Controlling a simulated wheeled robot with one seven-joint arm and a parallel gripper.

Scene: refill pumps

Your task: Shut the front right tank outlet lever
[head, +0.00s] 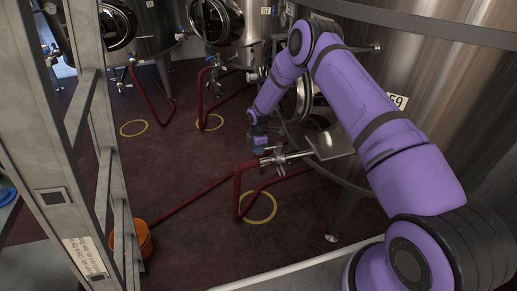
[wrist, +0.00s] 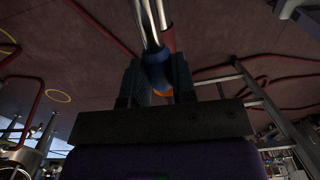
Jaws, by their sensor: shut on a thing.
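The front right tank (head: 440,75) is the large steel vessel at the right of the head view. Its outlet fitting (head: 275,159) sticks out low at its left side, with a dark red hose attached. My gripper (head: 258,143) is at this fitting, at the end of my purple arm. In the wrist view, my gripper (wrist: 156,80) is shut on the blue-sleeved outlet lever (wrist: 154,68), which lies between the two fingers. Bright metal runs on from the sleeve to the top edge. The fingers and arm partly hide the lever, and its exact angle to the pipe is unclear.
Other steel tanks with hoses stand at the back (head: 150,30). Yellow floor rings (head: 258,207) mark the dark red floor. A metal ladder frame (head: 75,130) rises at the left, with an orange bucket (head: 144,240) beside it. Open floor lies between.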

